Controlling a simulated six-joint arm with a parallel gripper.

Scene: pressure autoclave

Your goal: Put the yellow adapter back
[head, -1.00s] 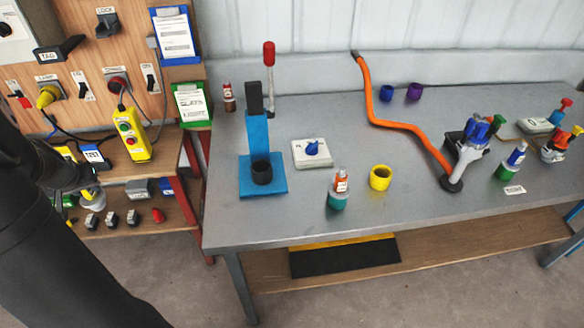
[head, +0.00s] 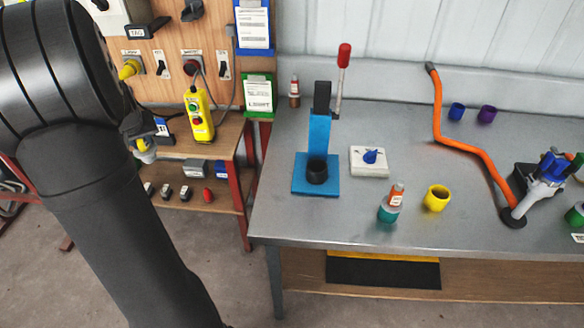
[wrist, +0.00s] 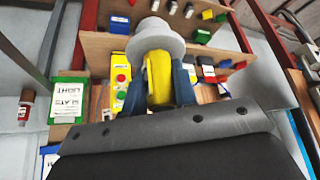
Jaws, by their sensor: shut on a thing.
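My gripper (wrist: 158,88) is shut on the yellow adapter (wrist: 160,80), a yellow piece with a pale grey flange and neck at its far end. The dark blue fingers press it from both sides. In the head view my gripper (head: 135,130) is at the left, in front of the wooden shelf unit. The adapter (head: 144,150) shows just below it, clear of the shelf, with its pale end downward. My arm hides part of it there. A yellow cup (head: 436,200) stands on the metal bench, apart from my gripper.
The shelf unit (head: 222,128) holds a yellow pendant (head: 199,114) and small blocks below. The bench (head: 290,220) carries a blue press (head: 318,150), a teal cup (head: 388,214) with a bottle, and an orange hose (head: 450,140). The bench's front left is bare.

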